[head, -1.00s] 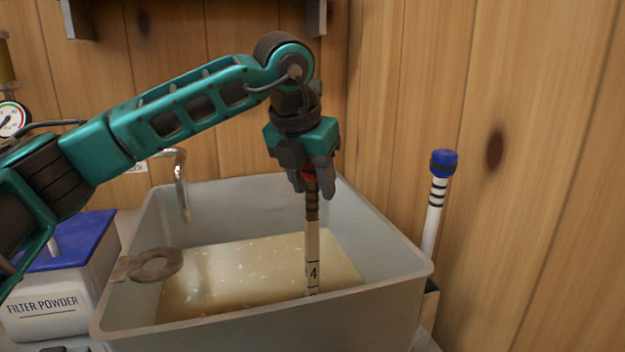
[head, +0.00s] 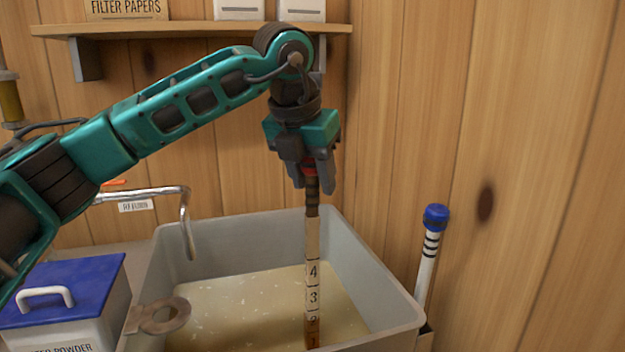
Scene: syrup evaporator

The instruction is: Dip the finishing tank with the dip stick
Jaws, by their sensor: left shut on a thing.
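My left gripper (head: 312,181) is shut on the top end of the dip stick (head: 312,240), near a red band. The stick hangs upright over the finishing tank (head: 377,260), a grey open tub with cloudy tan liquid (head: 240,305) in it. Black marks 4, 3, 2 and 1 show down the stick, and its lowest visible part near the 1 is dark brown. The stick's bottom tip is at or near the lower edge of the view, so I cannot tell whether it touches the liquid. My right gripper is not in view.
A bent metal spout (head: 186,220) hangs over the back left. A filter powder box (head: 65,297) stands left. A white tube with blue cap (head: 430,255) stands right, by the wooden wall. A shelf (head: 190,29) is above.

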